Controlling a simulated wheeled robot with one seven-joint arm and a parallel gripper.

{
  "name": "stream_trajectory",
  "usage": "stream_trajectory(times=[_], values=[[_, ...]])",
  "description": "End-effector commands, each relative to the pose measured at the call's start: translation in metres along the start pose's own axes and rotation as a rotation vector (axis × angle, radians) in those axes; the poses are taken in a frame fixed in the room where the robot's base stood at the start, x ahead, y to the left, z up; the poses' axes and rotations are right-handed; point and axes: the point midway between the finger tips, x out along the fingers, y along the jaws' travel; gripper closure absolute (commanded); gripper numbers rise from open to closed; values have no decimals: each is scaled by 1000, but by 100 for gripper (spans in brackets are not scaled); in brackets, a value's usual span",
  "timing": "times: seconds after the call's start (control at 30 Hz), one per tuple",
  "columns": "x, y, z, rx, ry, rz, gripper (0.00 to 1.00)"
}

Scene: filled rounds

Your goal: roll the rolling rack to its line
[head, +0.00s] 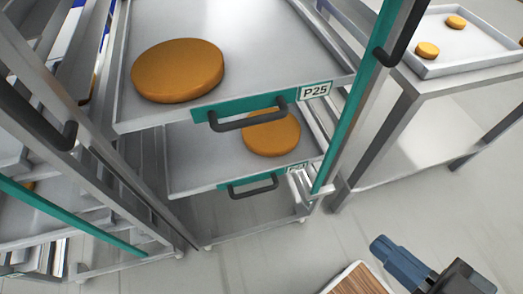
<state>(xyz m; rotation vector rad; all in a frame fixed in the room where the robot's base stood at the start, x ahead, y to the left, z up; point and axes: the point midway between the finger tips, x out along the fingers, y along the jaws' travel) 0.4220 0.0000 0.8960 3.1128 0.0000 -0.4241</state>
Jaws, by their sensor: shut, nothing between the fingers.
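The rolling rack (341,130) stands close in front of me, a grey metal frame with teal edging and dark handles. Its upper tray (255,60), labelled P25, carries a brown-orange round (177,70). A lower tray (200,160) carries another round (271,133). Small feet or casters show at its base. My gripper (388,249), blue and dark, is at the lower right over the floor, apart from the rack. Its fingers look closed and hold nothing. I cannot make out a floor line for the rack.
A second teal-edged rack (72,215) stands close at the left. A wood-topped piece (357,281) shows at the bottom edge. Bare grey floor (270,262) lies in front.

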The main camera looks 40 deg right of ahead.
Motion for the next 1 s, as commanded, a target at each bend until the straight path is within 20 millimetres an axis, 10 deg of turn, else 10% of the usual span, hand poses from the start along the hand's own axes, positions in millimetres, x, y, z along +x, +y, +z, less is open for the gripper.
stream_trajectory(times=[0.43,0.83,1.0], values=[[0,0,0,0,0,0,100],[3,0,-1,0,4,-3,63],[34,-7,-8,7,30,-31,59]])
